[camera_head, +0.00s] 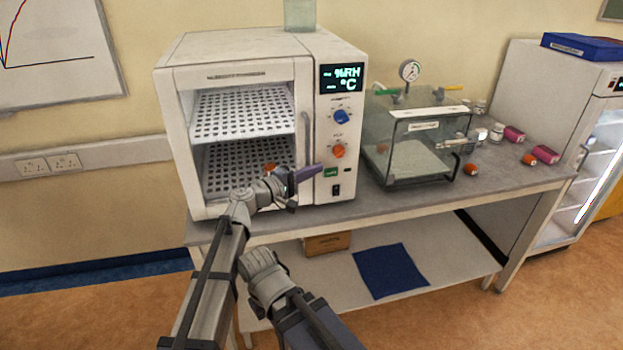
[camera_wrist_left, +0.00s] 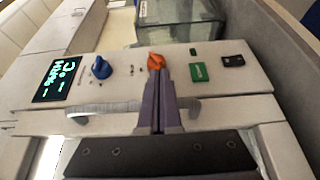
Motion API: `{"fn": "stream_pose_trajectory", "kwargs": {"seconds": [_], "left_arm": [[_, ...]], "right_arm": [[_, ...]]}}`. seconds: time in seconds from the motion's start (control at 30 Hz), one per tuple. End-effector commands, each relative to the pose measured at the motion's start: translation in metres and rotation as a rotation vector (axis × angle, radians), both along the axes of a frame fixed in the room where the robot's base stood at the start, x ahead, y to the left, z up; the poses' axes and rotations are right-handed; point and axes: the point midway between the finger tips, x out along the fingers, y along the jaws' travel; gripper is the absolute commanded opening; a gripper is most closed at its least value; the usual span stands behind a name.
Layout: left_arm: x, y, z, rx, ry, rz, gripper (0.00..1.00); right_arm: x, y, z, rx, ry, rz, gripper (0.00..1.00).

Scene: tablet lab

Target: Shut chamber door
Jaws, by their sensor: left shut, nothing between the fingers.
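The white chamber (camera_head: 308,75) stands on the bench, with a display and knobs on its right panel. Its framed door (camera_head: 235,75) covers the front and looks flush or nearly flush; I cannot tell if it is fully closed. Perforated shelves show through the window. The grey door handle (camera_head: 306,135) runs along the door's right side and shows in the left wrist view (camera_wrist_left: 110,108). My left gripper (camera_head: 316,170) is shut and empty in front of the handle's lower end. In the left wrist view its purple fingers (camera_wrist_left: 156,85) cross the handle and point toward the orange knob (camera_wrist_left: 155,61).
A clear glass box (camera_head: 420,150) with a gauge stands right of the chamber. Several vials and bottles (camera_head: 497,134) lie or stand on the right of the bench (camera_head: 420,205). A box (camera_head: 326,243) and a blue mat (camera_head: 390,271) are on the lower shelf.

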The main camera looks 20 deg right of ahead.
Motion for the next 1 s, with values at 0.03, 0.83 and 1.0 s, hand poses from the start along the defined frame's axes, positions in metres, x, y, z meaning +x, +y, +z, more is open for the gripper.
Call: {"fn": "stream_pose_trajectory", "kwargs": {"seconds": [0.03, 0.83, 1.0], "left_arm": [[0.004, -0.002, 0.0, 0.0, 0.0, -0.001, 0.0], [-0.004, 0.02, 0.0, 0.0, 0.0, -0.001, 0.0], [-0.014, 0.046, 0.0, 0.0, 0.0, 0.0, 0.0]], "right_arm": [[0.0, 0.0, 0.0, 0.0, 0.0, 0.0, 0.0], [0.0, 0.0, 0.0, 0.0, 0.0, 0.0, 0.0], [0.0, 0.0, 0.0, 0.0, 0.0, 0.0, 0.0]]}}
